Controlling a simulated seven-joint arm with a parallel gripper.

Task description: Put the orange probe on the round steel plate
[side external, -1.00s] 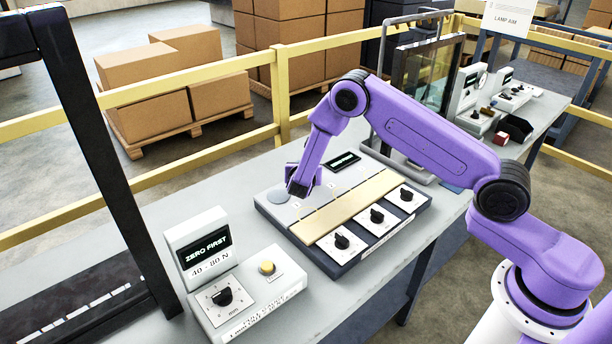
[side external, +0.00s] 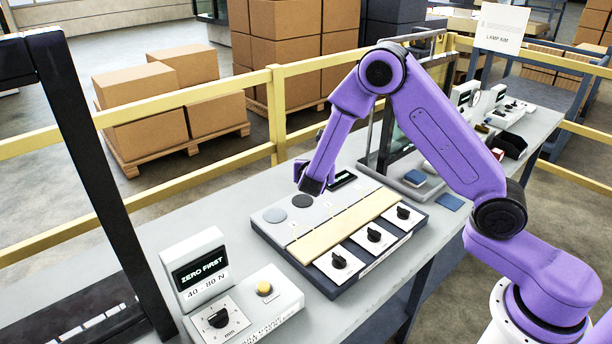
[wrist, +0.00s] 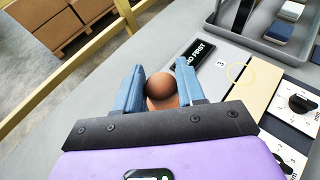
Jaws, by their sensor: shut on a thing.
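My gripper (side external: 312,184) is above the far edge of the dark-based panel (side external: 305,268) in the side view. In the wrist view its two blue fingers (wrist: 162,72) are shut on the orange probe, whose rounded brownish-orange end (wrist: 160,86) shows between them. The probe cannot be made out in the side view. A light grey round plate, which looks like the steel one (side external: 275,215), lies at the panel's far left corner, with nothing on it. A darker round disc (side external: 303,201) lies beside it, just below and left of my gripper.
The panel carries a tan strip (side external: 335,232) and several black knobs. A grey tray (side external: 410,185) with a frame is at right. A yellow rail (side external: 190,164) runs behind the table.

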